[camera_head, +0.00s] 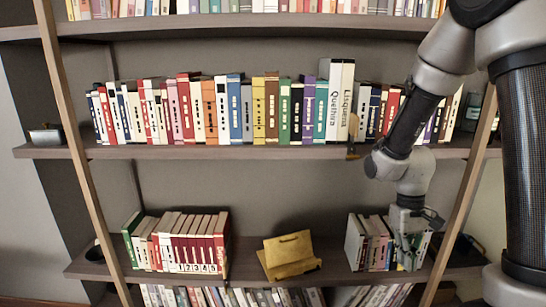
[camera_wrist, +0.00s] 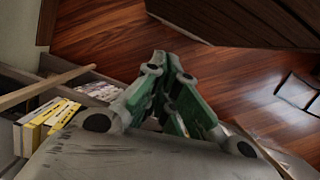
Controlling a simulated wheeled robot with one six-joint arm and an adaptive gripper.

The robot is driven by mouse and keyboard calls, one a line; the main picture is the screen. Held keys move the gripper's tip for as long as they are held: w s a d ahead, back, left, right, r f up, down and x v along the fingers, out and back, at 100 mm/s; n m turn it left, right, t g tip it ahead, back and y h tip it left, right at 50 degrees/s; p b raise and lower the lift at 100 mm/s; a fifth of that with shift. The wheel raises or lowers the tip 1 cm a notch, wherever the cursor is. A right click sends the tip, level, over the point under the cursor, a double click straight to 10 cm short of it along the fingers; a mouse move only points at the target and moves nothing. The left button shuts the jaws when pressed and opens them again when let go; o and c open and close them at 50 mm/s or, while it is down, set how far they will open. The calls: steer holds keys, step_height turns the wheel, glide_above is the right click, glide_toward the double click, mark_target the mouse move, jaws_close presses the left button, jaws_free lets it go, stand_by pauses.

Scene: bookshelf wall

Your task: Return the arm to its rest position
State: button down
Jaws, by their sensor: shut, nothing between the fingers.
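My arm reaches in from the right of the head view and bends down in front of the shelf wall. My gripper (camera_head: 411,252) hangs pointing down, in front of the right-hand book group (camera_head: 366,240) on the lower shelf. I cannot tell from this view whether it touches the books. In the wrist view my gripper (camera_wrist: 160,62) shows its green-padded fingers brought together at the tips, with nothing held. The gripper body fills the bottom of that view.
The lower shelf has a left book group (camera_head: 178,243) and a yellow-brown stand (camera_head: 288,256). Slanted wooden posts flank the shelves. Wooden floor (camera_wrist: 220,70) shows in the wrist view.

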steer(key=s+d+r+t, duration=0.1)
steer(key=s+r+t, duration=0.2)
steer(key=r, duration=0.8)
steer(key=s+d+r+m+t, duration=0.1)
steer(key=s+r+t, duration=0.3)
steer(key=s+r, duration=0.4)
step_height(320, 180, up, 3)
steer(key=shift+d+r+m+y, duration=0.1)
steer(key=shift+d+m+y, duration=0.2)
steer(key=shift+d, duration=0.3)
